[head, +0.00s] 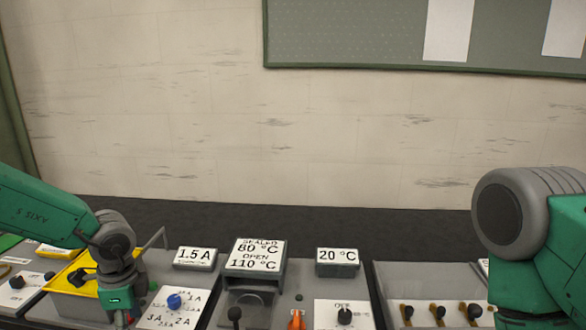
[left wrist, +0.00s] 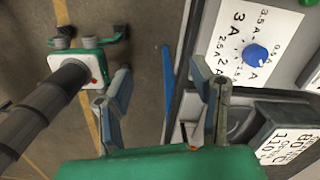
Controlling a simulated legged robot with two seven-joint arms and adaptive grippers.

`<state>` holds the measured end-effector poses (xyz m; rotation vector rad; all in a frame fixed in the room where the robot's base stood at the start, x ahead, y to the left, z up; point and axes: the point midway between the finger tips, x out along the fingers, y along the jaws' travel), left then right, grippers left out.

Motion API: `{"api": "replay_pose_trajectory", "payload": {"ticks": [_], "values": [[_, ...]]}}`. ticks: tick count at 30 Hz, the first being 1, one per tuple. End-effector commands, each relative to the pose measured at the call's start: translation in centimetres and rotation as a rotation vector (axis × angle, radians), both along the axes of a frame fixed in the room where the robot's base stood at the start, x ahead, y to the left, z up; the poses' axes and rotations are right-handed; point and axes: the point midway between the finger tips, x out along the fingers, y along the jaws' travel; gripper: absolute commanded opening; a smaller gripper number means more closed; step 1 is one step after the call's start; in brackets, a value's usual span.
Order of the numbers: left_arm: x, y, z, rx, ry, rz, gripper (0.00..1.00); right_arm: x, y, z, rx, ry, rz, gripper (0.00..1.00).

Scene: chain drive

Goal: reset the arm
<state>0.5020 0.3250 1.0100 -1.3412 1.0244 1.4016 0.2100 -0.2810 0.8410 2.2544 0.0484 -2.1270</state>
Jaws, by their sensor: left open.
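My left gripper (head: 122,312) hangs at the lower left in the head view, over the front of the console near the current dial panel. In the left wrist view my left gripper (left wrist: 170,95) has its two fingers spread apart with nothing between them. Beyond the fingers are the floor and the console's front edge. The blue dial knob (head: 174,301) is just right of the gripper; it also shows in the wrist view (left wrist: 256,54). My right arm (head: 535,240) enters at the right edge; its gripper is out of view.
The console holds a 1.5 A sign (head: 195,257), an 80/110 °C sign (head: 256,255) and a 20 °C sign (head: 337,256). A yellow tray (head: 62,279) lies behind the left gripper. Several small levers (head: 438,313) stand at the right. The space above the console's middle is clear.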

Motion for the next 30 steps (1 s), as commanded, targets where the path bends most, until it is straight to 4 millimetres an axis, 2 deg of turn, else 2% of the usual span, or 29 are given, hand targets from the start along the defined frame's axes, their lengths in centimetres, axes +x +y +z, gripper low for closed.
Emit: {"api": "replay_pose_trajectory", "payload": {"ticks": [1,8,14,17,23,25,26,30], "values": [[-0.3,0.1,-1.1,0.023,0.010,-0.064,0.51,0.0,0.0,-0.4,0.000,-0.001,0.000,0.40],[-2.3,1.2,-5.0,0.148,0.052,-0.481,0.51,0.1,0.0,-1.7,0.000,-0.002,0.000,0.40],[-4.5,2.2,-9.6,0.280,0.147,-1.037,0.51,0.0,0.0,-3.3,0.000,-0.001,0.000,0.40],[-6.0,2.4,-12.8,0.351,0.236,-1.448,0.51,0.1,0.0,-4.5,0.000,-0.001,0.000,0.40],[-10.8,1.5,-20.1,0.440,0.498,-2.545,0.51,0.1,0.0,-7.5,0.000,-0.001,0.000,0.40],[-13.1,0.7,-22.4,0.437,0.583,-2.941,0.51,0.1,0.0,-8.6,0.000,-0.001,0.000,0.40],[-14.2,0.3,-23.4,-0.415,-0.593,2.997,0.51,0.1,0.0,-9.0,0.000,-0.001,0.000,0.40],[-19.8,-1.7,-27.1,-0.220,-0.410,2.271,0.51,0.1,0.0,-10.9,0.000,-0.001,0.000,0.40]]}}
